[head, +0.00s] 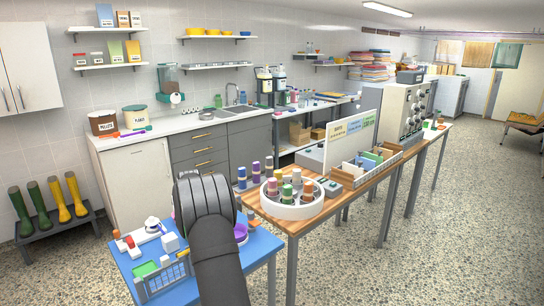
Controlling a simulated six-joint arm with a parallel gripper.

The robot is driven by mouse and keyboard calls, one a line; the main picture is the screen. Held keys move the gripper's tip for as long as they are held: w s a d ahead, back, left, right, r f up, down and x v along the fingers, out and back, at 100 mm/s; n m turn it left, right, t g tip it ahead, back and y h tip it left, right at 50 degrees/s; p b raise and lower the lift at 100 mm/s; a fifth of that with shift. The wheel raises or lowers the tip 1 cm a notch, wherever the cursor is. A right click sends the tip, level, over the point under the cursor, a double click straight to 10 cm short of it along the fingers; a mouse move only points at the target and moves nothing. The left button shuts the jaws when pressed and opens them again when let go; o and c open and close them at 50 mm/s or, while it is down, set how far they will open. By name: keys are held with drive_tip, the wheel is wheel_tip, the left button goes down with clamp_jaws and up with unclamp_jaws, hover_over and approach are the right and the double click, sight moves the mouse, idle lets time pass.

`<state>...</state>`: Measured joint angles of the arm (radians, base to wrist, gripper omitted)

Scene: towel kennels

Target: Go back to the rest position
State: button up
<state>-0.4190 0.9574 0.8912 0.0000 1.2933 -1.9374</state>
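My dark arm rises from the bottom of the head view, left of centre, and ends in a thick ribbed black joint in front of the blue table. No gripper fingers show, so I cannot see where my gripper is or whether it holds anything. The blue table (205,290) is partly hidden behind my arm.
A small white device (152,225) and a rack (165,277) stand on the blue table. A round white carousel (292,210) with several coloured spools stands on the wooden bench (262,222) to the right, beside a white signboard (350,135). Open floor (430,240) lies further right.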

drive_tip(key=shift+f, duration=1.65)
wheel_tip(320, 180, up, 9)
wheel_tip(320, 180, down, 10)
drive_tip(key=shift+f, duration=0.25)
wheel_tip(320, 180, up, 12)
drive_tip(key=w+d+m, duration=0.1)
drive_tip(key=d+m, duration=0.1)
drive_tip(key=shift+w+d, duration=0.25)
drive_tip(key=shift+w, duration=0.1)
drive_tip(key=shift+f, duration=0.1)
